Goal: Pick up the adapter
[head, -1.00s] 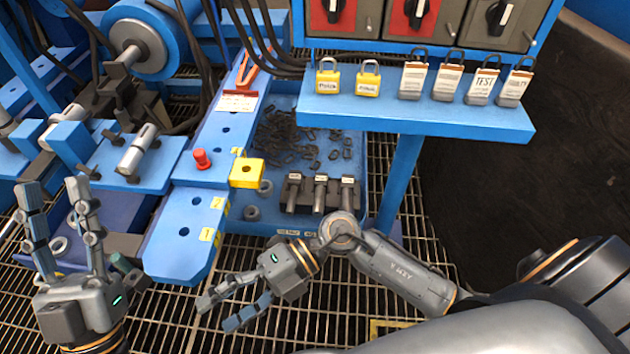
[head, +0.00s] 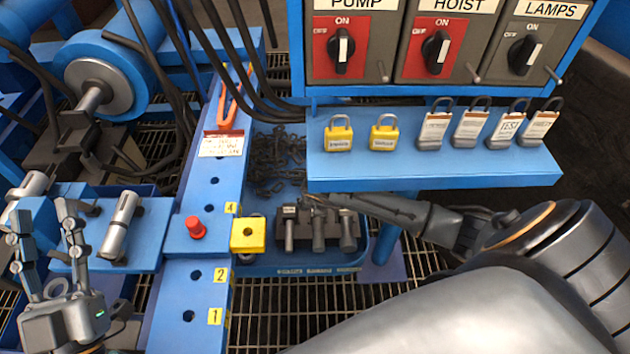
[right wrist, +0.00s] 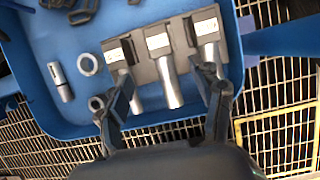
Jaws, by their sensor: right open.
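Three grey metal pieces with labelled square heads and round shanks sit side by side in a blue tray (head: 300,268): a left one (head: 289,235), a middle one (head: 318,236) and a right one (head: 348,236). I cannot tell which is the adapter. In the right wrist view my right gripper (right wrist: 163,80) is open above them, one finger over the left piece and the other by the right piece (right wrist: 207,50). The middle piece (right wrist: 165,75) shows between the fingers. In the head view this gripper is mostly hidden. My left gripper (head: 42,225) is open and empty at far left.
A blue shelf (head: 430,175) with yellow and white padlocks overhangs the tray under the switch panel (head: 440,45). A blue bar (head: 185,320) with a red knob (head: 195,227) and yellow block (head: 247,234) lies left. Loose rings (right wrist: 89,64) and a small cylinder (right wrist: 61,82) share the tray.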

